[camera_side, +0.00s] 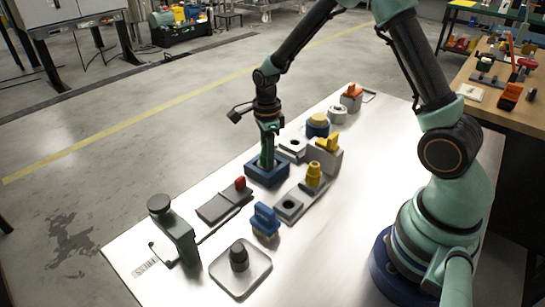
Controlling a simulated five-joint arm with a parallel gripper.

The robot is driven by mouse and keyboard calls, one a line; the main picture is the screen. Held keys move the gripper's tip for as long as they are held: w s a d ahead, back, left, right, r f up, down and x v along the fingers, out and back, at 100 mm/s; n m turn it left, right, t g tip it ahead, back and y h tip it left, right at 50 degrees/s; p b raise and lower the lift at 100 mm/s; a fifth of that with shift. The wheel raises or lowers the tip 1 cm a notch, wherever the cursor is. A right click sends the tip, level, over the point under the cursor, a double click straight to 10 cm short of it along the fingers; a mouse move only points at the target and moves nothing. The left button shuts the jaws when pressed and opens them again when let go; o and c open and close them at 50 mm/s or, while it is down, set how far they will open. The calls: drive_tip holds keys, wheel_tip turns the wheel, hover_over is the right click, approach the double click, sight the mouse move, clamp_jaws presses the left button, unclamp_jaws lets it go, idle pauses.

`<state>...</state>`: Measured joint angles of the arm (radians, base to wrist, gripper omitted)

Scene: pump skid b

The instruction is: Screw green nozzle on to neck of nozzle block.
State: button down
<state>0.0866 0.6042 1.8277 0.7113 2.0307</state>
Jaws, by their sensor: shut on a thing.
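My gripper (269,127) points straight down near the middle of the plate and is shut on the upper part of the green nozzle (267,155). The nozzle is upright and slim. Its lower end meets a square dark blue block (266,174), which looks like the nozzle block. The neck is hidden by the nozzle, so I cannot tell how far the two are engaged.
The pale work plate (330,215) is crowded around the block. A grey block with a yellow top (325,155) and a yellow fitting (313,174) stand to the right. A red-tipped dark piece (225,200) and a blue part (265,221) are in front. The plate's front right is clear.

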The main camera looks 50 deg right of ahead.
drive_tip(key=shift+a+f, duration=0.15)
drive_tip(key=shift+f, duration=0.25)
drive_tip(key=shift+s+m, duration=0.1)
drive_tip(key=shift+m, duration=0.7)
drive_tip(key=shift+c, duration=1.5)
unclamp_jaws()
drive_tip(key=shift+r, duration=4.65)
